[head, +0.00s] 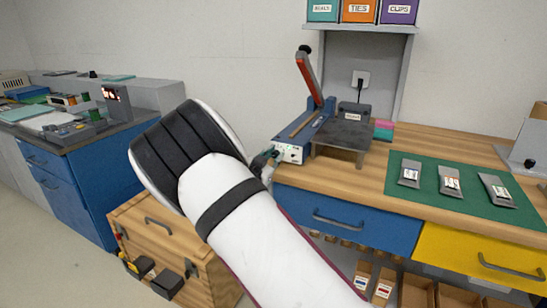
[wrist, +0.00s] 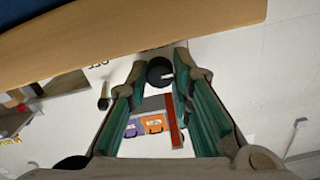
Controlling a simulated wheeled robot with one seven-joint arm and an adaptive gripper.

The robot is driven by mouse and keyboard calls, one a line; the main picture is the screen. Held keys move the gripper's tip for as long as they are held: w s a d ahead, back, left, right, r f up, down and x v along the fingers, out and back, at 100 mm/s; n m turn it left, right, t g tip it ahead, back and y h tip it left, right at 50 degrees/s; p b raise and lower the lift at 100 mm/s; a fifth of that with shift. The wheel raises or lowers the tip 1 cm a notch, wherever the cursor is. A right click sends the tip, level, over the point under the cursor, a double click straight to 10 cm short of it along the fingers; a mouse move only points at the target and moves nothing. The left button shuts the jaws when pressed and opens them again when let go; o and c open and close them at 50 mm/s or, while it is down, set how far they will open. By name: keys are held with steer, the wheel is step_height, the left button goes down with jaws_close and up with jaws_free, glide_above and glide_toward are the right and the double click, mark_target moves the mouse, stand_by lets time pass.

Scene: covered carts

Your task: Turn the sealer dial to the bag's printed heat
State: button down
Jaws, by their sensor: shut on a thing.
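The blue heat sealer (head: 300,128) stands on the wooden bench with its red-handled arm (head: 311,80) raised. Its pale front panel (head: 290,153) faces my gripper (head: 270,158). In the wrist view, my gripper (wrist: 160,66) has its green-padded fingers on both sides of the round black dial (wrist: 158,73) and is shut on it. A white mark on the dial points to the right in that view. "OFF" is printed left of the dial. Three grey bags (head: 410,173) with small printed labels lie in a row on the green mat (head: 427,193); their print is too small to read.
A dark block (head: 354,111) sits on a grey stand right of the sealer. A shelf (head: 362,28) above holds the SEALS, TIES and CLIPS bins. A wooden cabinet (head: 160,250) stands left of my arm. A blue cart (head: 80,180) with equipment stands farther left.

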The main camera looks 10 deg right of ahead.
steer(key=shift+m+b, duration=0.3)
steer(key=shift+m, duration=0.1)
steer(key=m+b, duration=0.4)
steer(key=m, duration=0.1)
steer(key=shift+f+m+b, duration=0.2)
steer(key=shift+m+b, duration=0.1)
steer(key=shift+b, duration=0.05)
steer(key=m+b, duration=0.3)
steer(key=b, duration=0.1)
steer(key=shift+m, duration=0.4)
steer(key=shift+m+b, duration=0.8)
steer(key=shift+b, duration=0.25)
steer(key=shift+r, duration=0.1)
steer(key=c, duration=1.4)
jaws_free()
steer(key=shift+s, duration=0.1)
